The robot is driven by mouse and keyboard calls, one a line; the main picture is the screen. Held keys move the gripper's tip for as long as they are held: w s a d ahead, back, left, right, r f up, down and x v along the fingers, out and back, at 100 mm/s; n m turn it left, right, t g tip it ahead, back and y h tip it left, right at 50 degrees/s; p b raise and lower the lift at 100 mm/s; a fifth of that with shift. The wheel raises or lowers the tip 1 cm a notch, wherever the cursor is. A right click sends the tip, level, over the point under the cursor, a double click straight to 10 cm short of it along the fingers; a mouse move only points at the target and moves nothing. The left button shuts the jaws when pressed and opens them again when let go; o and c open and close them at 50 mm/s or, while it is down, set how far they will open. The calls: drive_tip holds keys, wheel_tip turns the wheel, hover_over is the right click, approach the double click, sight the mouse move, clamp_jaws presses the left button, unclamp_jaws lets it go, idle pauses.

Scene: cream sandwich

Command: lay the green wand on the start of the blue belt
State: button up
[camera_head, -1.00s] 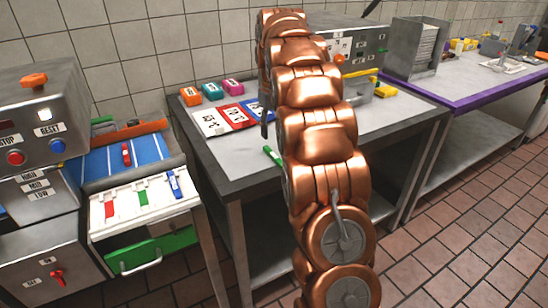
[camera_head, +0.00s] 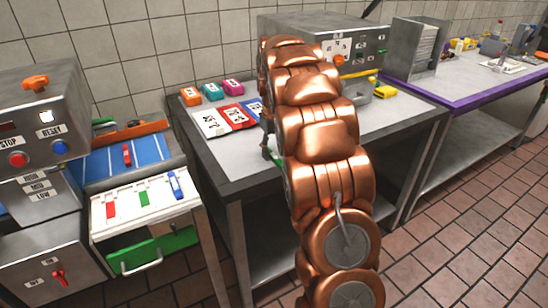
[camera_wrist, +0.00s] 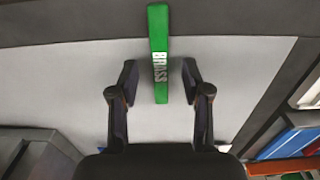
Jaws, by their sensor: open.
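The green wand (camera_wrist: 158,28), marked BRASS, lies on the grey table top (camera_wrist: 75,80) in the wrist view. My gripper (camera_wrist: 160,80) is open, with one finger on each side of the wand's near end and gaps on both sides. In the head view my arm hides most of the wand, and a small green bit (camera_head: 278,161) shows beside my gripper (camera_head: 267,143). The blue belt (camera_head: 105,165) is at the left, with white lines and a red piece on it. Part of a blue surface also shows at the right of the wrist view (camera_wrist: 292,144).
A white panel (camera_head: 128,212) with red, green and blue pieces stands in front of the belt. A control box (camera_head: 40,120) is left of it. Coloured cards (camera_head: 212,122) and several small blocks (camera_head: 212,92) lie at the table's back left. A metal machine (camera_head: 365,45) stands behind my arm.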

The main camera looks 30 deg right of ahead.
drive_tip(key=shift+f, duration=0.65)
clamp_jaws()
drive_tip(key=shift+r, duration=0.1)
